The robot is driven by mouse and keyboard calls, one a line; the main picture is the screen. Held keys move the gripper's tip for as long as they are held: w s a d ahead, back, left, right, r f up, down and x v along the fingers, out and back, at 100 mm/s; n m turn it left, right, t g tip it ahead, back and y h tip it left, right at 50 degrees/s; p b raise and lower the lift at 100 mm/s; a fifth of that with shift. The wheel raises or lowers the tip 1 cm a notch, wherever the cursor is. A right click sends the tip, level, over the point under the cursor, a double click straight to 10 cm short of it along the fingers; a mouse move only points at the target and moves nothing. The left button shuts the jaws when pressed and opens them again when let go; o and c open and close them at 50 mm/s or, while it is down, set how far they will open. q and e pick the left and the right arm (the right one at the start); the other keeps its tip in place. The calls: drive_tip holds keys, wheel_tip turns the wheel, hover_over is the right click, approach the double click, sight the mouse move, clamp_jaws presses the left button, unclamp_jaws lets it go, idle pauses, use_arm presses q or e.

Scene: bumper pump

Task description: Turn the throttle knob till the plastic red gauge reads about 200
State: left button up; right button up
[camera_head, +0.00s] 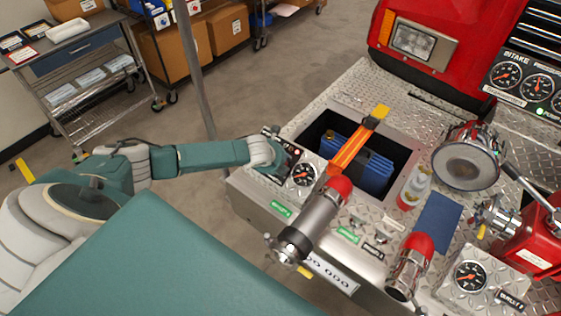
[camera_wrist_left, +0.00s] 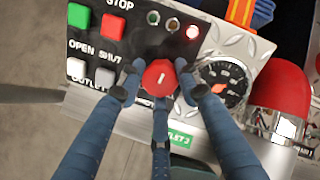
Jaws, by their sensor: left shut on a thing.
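A red throttle knob (camera_wrist_left: 158,78) sits on a black control panel in the left wrist view. My left gripper (camera_wrist_left: 160,88) is shut on it, with blue fingers on both sides and a third below. In the head view my left gripper (camera_head: 268,157) is at the panel on the truck's near left corner, and it hides the knob there. A round black gauge (camera_wrist_left: 222,80) with an orange-red needle sits just right of the knob; it also shows in the head view (camera_head: 303,174). Its numbers are too small to read. My right gripper is not in view.
Beside the knob are a red STOP button (camera_wrist_left: 113,29), a green button (camera_wrist_left: 78,15) and open/shut buttons (camera_wrist_left: 76,69). A red-capped nozzle (camera_head: 318,215) stands close right of the gauge. Another gauge (camera_head: 471,276) is farther right. An open bin (camera_head: 330,125) lies behind.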

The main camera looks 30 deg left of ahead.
use_arm(q)
drive_tip(key=m, duration=0.4)
drive_tip(key=shift+w+a+r+m+t, duration=0.15)
drive_tip(key=shift+a+r+m+t, duration=0.15)
drive_tip(key=shift+a+m, duration=0.1)
drive_tip(key=shift+d+m, duration=0.1)
drive_tip(key=shift+m, duration=0.4)
drive_tip(key=shift+w, duration=0.15)
drive_tip(key=o, duration=1)
drive_tip(key=shift+o, duration=0.8)
drive_tip(key=shift+d+f, duration=0.15)
drive_tip(key=shift+s, duration=0.2)
drive_tip(key=a+v, duration=0.1)
drive_tip(key=v, duration=1.1)
drive_tip(key=shift+d, duration=0.25)
